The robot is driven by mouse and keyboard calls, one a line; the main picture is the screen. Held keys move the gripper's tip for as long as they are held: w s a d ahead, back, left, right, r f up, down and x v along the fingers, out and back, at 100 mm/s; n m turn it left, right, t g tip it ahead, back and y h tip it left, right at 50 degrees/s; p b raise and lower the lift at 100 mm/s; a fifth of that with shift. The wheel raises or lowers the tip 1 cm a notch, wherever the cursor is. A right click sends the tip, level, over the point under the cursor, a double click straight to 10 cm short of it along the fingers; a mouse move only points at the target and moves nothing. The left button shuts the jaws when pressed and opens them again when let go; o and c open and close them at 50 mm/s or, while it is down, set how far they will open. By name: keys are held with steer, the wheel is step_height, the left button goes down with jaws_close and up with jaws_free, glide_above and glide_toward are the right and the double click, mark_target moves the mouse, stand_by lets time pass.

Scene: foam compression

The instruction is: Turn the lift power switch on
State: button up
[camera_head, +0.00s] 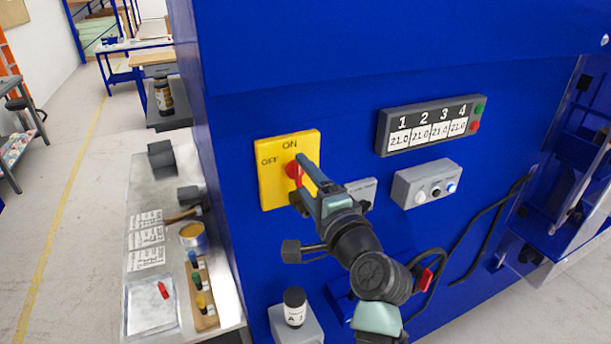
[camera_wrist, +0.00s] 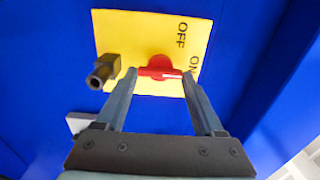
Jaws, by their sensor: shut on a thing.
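The lift power switch is a yellow plate (camera_head: 270,188) on the blue machine wall, marked OFF at its left and ON at its top. Its red handle (camera_head: 292,170) sits near the plate's middle, partly hidden by my gripper (camera_head: 301,180). In the wrist view the red handle (camera_wrist: 158,68) lies between the two fingertips of my gripper (camera_wrist: 160,75), which is shut on it. The yellow plate (camera_wrist: 120,30) appears turned there, with OFF above and ON at the right. I cannot tell exactly which label the handle points to.
Right of the switch are a four-number display (camera_head: 430,126) and a grey button box (camera_head: 427,184). A small bottle (camera_head: 295,307) stands below on a grey block. A side table (camera_head: 150,205) with jars and papers is at the left. Cables hang at the right.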

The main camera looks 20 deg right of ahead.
stand_by(0.5)
steer(key=o, duration=1.4)
steer(key=s+b, duration=0.1)
steer(key=s, duration=0.3)
steer(key=s+b, duration=0.2)
steer(key=s, duration=0.2)
steer(key=s+b, duration=0.1)
steer(key=s, duration=0.4)
steer(key=shift+d+b, duration=0.25)
steer(key=shift+b, duration=0.1)
steer(key=s+a+r+n+t+b, duration=0.1)
steer(key=a+r+n+t, duration=0.2)
steer(key=a+r+n, duration=0.65)
steer(key=s+a+r+n+t+b, duration=0.15)
steer(key=a+r+n+t, duration=0.35)
steer(key=r, duration=0.7)
steer(key=s+a+r+n, duration=0.1)
steer(key=s+a+r, duration=0.1)
steer(key=r, duration=0.1)
steer(key=s+a+r+n+t, duration=0.1)
steer(key=s+a+r+n, duration=0.1)
steer(key=s+a+r, duration=0.1)
steer(key=shift+s+a+h+b, duration=0.1)
steer(key=shift+s+h+b, duration=0.2)
steer(key=shift+b, duration=0.1)
